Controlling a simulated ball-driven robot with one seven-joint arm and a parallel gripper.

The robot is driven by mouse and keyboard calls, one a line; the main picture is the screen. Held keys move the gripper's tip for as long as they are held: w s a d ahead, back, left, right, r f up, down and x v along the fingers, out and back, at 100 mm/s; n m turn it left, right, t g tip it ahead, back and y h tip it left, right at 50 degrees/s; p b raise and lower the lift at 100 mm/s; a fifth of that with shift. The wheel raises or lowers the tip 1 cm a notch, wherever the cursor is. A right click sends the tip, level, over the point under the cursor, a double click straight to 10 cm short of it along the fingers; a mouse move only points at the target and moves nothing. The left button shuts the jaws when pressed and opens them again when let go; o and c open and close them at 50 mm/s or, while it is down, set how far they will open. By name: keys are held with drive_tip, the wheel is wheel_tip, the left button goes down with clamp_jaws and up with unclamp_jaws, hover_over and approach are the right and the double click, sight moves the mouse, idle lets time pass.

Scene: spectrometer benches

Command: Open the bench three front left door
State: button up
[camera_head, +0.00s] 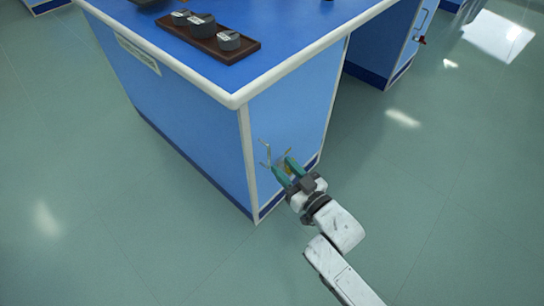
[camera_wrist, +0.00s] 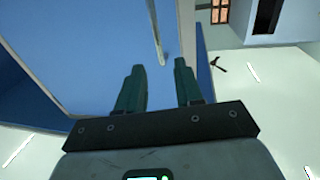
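The blue door (camera_head: 290,105) is on the narrow end face of the near bench and looks shut. Its thin metal handle (camera_head: 265,152) stands out low on the door, near the left edge. In the wrist view the handle (camera_wrist: 154,30) is a pale bar running down toward the gap between my fingertips. My gripper (camera_head: 281,164) has green fingers and is at the door beside the handle. In the wrist view my gripper (camera_wrist: 160,66) has its fingers apart, with the bar's lower end between or just beyond the tips. I cannot tell whether they touch it.
The blue bench top (camera_head: 290,25) has a pale rim and bears a brown tray (camera_head: 235,55) with several dark round pieces. A label (camera_head: 137,52) is on the bench's long side. Another blue bench (camera_head: 390,40) stands at the upper right. The green floor right of my arm is clear.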

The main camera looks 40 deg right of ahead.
sight(269, 152)
drive_tip(key=w+b, duration=0.1)
drive_tip(key=w, duration=0.5)
drive_tip(key=shift+a, duration=0.15)
clamp_jaws()
idle(1.3)
